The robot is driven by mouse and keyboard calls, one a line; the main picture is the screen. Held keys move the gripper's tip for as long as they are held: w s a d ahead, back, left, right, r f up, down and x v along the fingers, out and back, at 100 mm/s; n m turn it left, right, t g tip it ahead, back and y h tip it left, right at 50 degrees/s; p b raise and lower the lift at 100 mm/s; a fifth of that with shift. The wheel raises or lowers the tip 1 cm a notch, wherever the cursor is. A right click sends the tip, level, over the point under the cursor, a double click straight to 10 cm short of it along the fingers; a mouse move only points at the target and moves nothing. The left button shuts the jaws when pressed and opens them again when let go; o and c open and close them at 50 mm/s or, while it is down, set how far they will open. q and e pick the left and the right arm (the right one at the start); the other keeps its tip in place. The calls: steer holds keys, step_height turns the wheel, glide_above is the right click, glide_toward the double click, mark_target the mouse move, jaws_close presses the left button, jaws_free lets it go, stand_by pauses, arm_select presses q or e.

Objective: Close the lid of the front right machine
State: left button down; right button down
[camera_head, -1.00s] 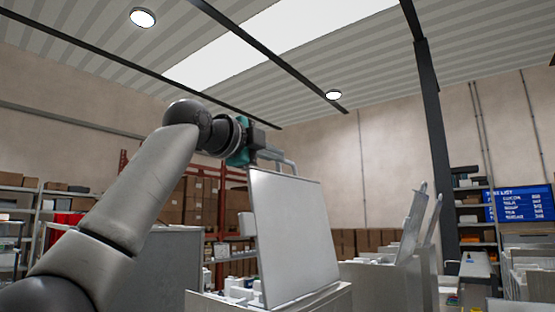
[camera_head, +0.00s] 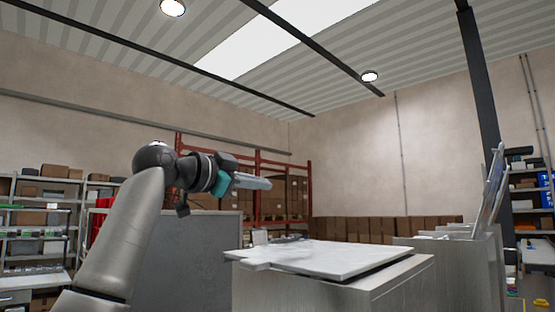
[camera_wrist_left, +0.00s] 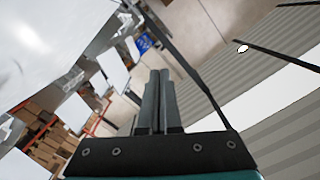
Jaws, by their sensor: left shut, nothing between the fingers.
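The machine (camera_head: 330,292) stands at the front, right of centre, in the head view. Its pale flat lid (camera_head: 325,258) lies nearly level over its top, with a thin dark gap showing below the lid's right edge. My left gripper (camera_head: 268,184) is above the lid's left part, pointing right, shut and empty, apart from the lid. In the left wrist view the two fingers (camera_wrist_left: 158,78) lie side by side, and a large pale surface fills the upper left. My right gripper is not in view.
Another machine (camera_head: 465,265) stands to the right with its lid (camera_head: 492,190) raised. A grey cabinet (camera_head: 185,262) is behind my left arm. Shelves with boxes (camera_head: 285,195) line the back. The air above the lid is free.

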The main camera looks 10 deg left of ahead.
arm_select(q)
steer(key=w+a+f+n+b, duration=0.2)
steer(key=f+n, duration=0.3)
steer(key=f, duration=0.7)
steer(key=shift+a+f+b, duration=0.15)
steer(key=shift+a+b, duration=0.45)
steer(key=shift+b, duration=0.05)
steer(key=shift+f, duration=0.15)
steer(key=shift+g, duration=0.3)
